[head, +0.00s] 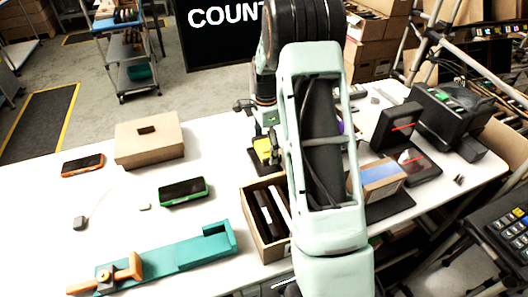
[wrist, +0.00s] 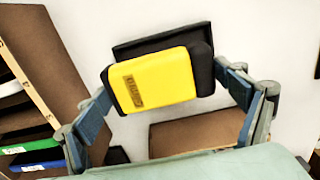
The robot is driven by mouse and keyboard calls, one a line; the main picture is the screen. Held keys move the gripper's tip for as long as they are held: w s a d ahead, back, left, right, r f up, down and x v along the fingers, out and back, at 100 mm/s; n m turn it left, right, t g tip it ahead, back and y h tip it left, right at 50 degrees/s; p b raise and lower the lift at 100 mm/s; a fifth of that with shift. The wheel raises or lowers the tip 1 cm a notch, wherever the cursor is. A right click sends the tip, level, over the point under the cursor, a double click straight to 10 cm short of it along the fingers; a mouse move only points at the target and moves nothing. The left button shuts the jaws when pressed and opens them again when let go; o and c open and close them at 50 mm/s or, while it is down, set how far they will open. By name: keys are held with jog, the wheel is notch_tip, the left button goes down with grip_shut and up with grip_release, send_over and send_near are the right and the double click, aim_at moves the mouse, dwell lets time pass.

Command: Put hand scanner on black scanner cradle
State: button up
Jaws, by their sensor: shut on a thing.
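The hand scanner (wrist: 155,82) is yellow with black ends and fills the middle of the wrist view. My gripper (wrist: 162,84) is shut on it, one finger against each end. In the head view the yellow scanner (head: 262,147) shows just left of my arm. The black scanner cradle (wrist: 150,42) shows behind the scanner in the wrist view, partly covered by it. In the head view the cradle (head: 257,165) is a dark shape below the scanner on the white table. I cannot tell whether scanner and cradle touch.
An open carton (head: 255,233) with dark upright items stands close in front of the scanner. A closed brown box (head: 149,144), a green-cased device (head: 183,191) and a teal fixture (head: 178,261) are to the left. Black devices (head: 396,126) stand to the right. My arm hides the middle.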

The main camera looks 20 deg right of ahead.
aim_at(264, 153)
jog(key=shift+w+a+f, duration=0.1)
jog(key=shift+w+f, duration=0.35)
jog(key=shift+f, duration=0.05)
jog(key=shift+w+f+p, duration=0.1)
jog(key=shift+f+p, duration=0.4)
jog(key=shift+f, duration=1.1)
jog(key=shift+f, duration=0.2)
jog(key=o, duration=0.8)
notch_tip(264, 153, up, 12)
jog(key=shift+r+b, duration=0.25)
jog(key=shift+b, duration=0.5)
